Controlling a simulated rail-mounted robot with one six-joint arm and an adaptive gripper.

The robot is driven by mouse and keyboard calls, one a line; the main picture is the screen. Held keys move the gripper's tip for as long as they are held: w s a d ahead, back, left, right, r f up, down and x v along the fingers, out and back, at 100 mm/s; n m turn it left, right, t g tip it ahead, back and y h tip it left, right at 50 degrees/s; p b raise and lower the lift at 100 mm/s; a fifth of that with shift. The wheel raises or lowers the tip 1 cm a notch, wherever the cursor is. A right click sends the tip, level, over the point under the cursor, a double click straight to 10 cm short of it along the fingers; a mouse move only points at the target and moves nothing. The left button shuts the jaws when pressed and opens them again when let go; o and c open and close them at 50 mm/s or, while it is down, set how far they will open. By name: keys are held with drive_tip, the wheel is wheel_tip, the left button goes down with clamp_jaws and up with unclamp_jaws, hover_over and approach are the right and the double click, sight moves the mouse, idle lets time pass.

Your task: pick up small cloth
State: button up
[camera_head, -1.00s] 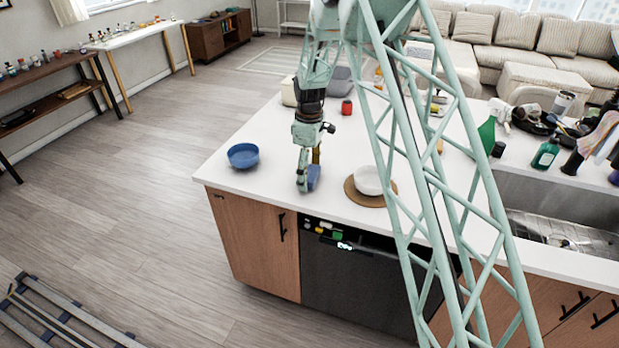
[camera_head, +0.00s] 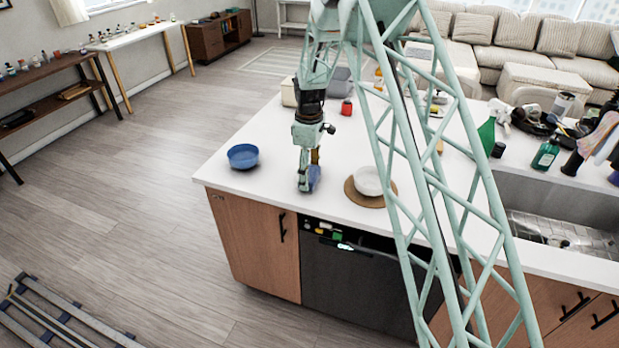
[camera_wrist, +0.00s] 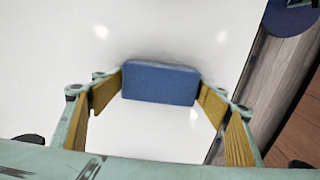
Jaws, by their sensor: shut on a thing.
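A small blue block-shaped thing (camera_wrist: 160,83), which I take to be the small cloth, sits between the yellow finger pads of my gripper (camera_wrist: 160,88) in the wrist view. The pads touch or nearly touch its two ends, and my gripper is shut on it. In the head view, my gripper (camera_head: 309,180) points down at the white counter near its front edge. The blue thing (camera_head: 314,176) shows partly behind a finger. I cannot tell whether it touches the counter or is slightly above it.
A blue bowl (camera_head: 243,156) stands left of my gripper, near the counter's left edge. A white bowl (camera_head: 368,180) on a round brown mat (camera_head: 352,194) stands close on the right. A red jar (camera_head: 346,107) is farther back. The counter (camera_head: 270,185) between the bowls is otherwise clear.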

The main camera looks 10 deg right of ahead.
sight(310, 173)
drive_tip(key=shift+r, duration=0.15)
drive_tip(key=shift+r, duration=1.6)
drive_tip(key=s, duration=0.5)
drive_tip(key=s+r, duration=0.1)
drive_tip(key=s, duration=1)
drive_tip(key=shift+d+r+b, duration=0.25)
drive_tip(key=shift+d+b, duration=0.05)
drive_tip(key=shift+b, duration=0.1)
drive_tip(key=shift+o, duration=1.1)
drive_tip(key=shift+c, duration=0.7)
drive_tip(key=shift+w, duration=0.1)
